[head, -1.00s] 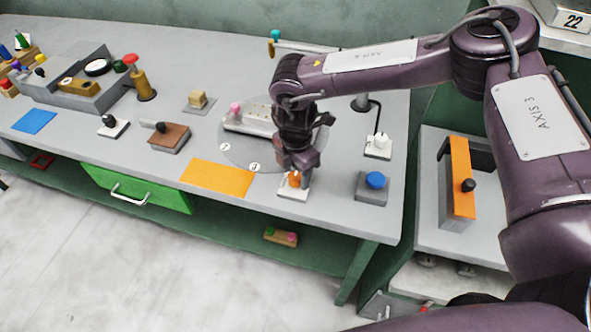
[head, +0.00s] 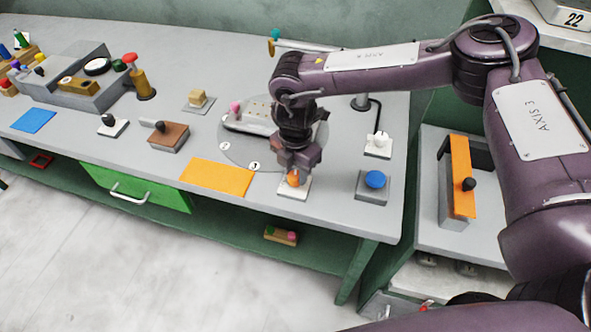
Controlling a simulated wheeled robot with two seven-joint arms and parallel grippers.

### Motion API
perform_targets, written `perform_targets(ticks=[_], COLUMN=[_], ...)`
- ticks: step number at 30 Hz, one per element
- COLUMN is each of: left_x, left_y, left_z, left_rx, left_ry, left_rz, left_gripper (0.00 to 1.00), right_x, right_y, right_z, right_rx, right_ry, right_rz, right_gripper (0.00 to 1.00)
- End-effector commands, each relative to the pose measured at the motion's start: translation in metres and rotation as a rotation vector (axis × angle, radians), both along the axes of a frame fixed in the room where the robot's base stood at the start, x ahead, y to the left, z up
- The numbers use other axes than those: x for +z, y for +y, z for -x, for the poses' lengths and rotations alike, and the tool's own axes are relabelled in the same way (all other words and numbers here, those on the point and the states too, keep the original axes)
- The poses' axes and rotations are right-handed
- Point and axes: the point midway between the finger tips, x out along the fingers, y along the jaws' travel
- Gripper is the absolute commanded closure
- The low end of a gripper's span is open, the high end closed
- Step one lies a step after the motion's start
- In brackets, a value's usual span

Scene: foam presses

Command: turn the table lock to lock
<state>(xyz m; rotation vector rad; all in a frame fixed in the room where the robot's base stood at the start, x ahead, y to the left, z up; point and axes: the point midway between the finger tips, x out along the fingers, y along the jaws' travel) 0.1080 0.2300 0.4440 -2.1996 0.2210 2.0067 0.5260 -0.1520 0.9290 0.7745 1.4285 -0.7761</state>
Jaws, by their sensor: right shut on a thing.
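The table lock appears to be the small orange knob (head: 293,180) on a white square plate (head: 295,193) near the front edge of the bench. My right gripper (head: 294,172) points down over it and is shut on the knob. The fingers hide the upper part of the knob, and any lock markings are too small to read. The round grey turntable (head: 240,153) lies just behind, with numbered white discs on its rim and a pale fixture on it. My left gripper is not in view.
A blue button on a grey box (head: 375,180) stands right of the lock. A white switch (head: 378,146) is behind it. An orange mat (head: 217,177) lies to the left. A brown block with a black knob (head: 168,137) sits further left. The bench front edge is close.

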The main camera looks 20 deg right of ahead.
Motion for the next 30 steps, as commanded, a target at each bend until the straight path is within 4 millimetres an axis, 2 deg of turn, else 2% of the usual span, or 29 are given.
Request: perform_targets(ticks=[30], left_x=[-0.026], left_y=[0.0], left_z=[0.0], left_rx=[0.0], left_ry=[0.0], left_rz=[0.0], left_gripper=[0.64], right_x=[-0.002], right_y=[0.001], right_z=[-0.001], right_rx=[0.953], right_ry=[0.0], right_rz=[-0.004], right_gripper=[0.91])
